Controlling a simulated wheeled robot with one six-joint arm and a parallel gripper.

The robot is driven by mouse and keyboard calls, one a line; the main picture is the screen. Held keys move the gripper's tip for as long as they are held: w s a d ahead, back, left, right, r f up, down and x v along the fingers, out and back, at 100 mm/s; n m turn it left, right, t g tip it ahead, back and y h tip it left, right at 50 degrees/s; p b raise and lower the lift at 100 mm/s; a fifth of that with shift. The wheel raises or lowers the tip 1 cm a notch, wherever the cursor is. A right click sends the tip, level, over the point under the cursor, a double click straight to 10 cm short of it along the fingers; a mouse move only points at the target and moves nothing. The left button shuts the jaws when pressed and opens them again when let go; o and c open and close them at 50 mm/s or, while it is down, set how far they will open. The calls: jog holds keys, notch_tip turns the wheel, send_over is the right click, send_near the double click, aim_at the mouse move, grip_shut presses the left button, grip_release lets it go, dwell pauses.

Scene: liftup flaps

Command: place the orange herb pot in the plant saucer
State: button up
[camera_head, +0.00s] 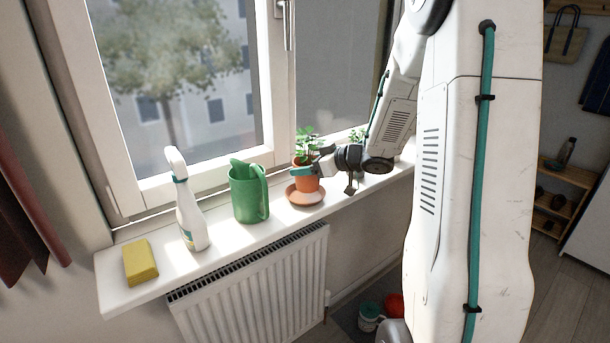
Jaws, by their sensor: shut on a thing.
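The orange herb pot (307,184), with a leafy green plant, stands upright on the windowsill side of the view. My gripper (303,171) is shut on the pot near its rim, reaching in from the right with a teal finger in front. The terracotta plant saucer (305,201) lies on the sill directly under the pot. The pot's base appears inside the saucer's outline. I cannot tell whether it touches the saucer or hangs just above it.
On the white sill (275,229), a green watering can (249,194) stands left of the saucer. Farther left are a white spray bottle (190,215) and a yellow sponge (140,262). Another green plant (357,134) is partly hidden behind my arm. A radiator (250,290) is below.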

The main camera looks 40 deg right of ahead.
jog(key=shift+w, duration=0.25)
jog(key=f, duration=0.1)
jog(key=w+f, duration=0.1)
jog(key=shift+d+f, duration=0.1)
jog(key=shift+f, duration=0.7)
jog(key=shift+f, duration=0.1)
jog(key=o, duration=1.3)
jog(key=shift+c, duration=0.2)
